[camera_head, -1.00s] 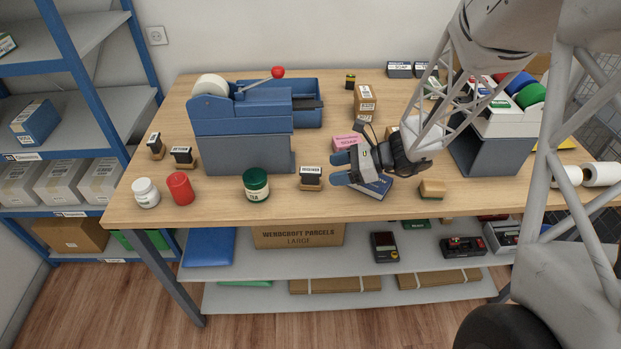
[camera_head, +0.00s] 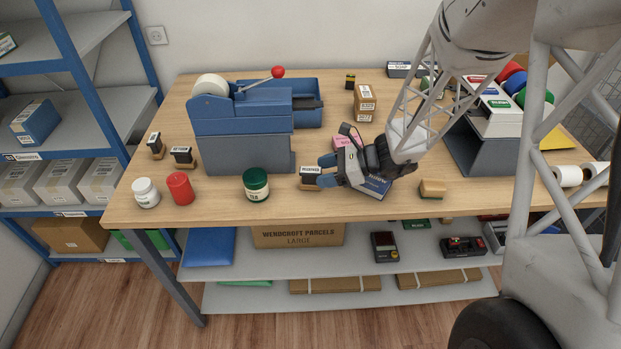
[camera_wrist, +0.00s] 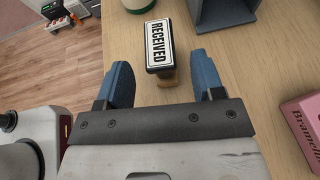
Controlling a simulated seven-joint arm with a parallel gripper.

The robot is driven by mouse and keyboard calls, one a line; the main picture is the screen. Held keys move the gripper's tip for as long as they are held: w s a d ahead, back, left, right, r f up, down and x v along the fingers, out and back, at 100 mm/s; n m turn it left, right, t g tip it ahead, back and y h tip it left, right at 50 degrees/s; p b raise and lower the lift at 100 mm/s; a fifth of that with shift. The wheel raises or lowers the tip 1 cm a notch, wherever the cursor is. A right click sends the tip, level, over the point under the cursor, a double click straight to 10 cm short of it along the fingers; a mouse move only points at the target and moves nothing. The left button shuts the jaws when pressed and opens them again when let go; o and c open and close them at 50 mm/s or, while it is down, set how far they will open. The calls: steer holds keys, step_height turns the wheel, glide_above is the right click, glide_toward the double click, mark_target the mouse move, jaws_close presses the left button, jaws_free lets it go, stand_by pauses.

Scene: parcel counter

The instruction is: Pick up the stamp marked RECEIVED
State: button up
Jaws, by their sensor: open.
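The stamp marked RECEIVED (camera_wrist: 159,45) stands on the counter in the wrist view, its white label up and a wooden part below. It lies just ahead of my gripper (camera_wrist: 163,82), between the lines of the two blue fingers, which are open and apart from each other. In the head view the stamp (camera_head: 309,176) stands near the counter's front edge, and my gripper (camera_head: 322,173) is right beside it on its right, partly covering it.
A green-lidded jar (camera_head: 256,185) stands left of the stamp, and the grey-blue tape dispenser (camera_head: 245,140) is behind it. Two other stamps (camera_head: 182,157) stand at the left.

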mark_target(311, 174)
steer(key=shift+x, duration=2.1)
steer(key=c, duration=1)
steer(key=shift+r, duration=0.1)
steer(key=shift+r, duration=5)
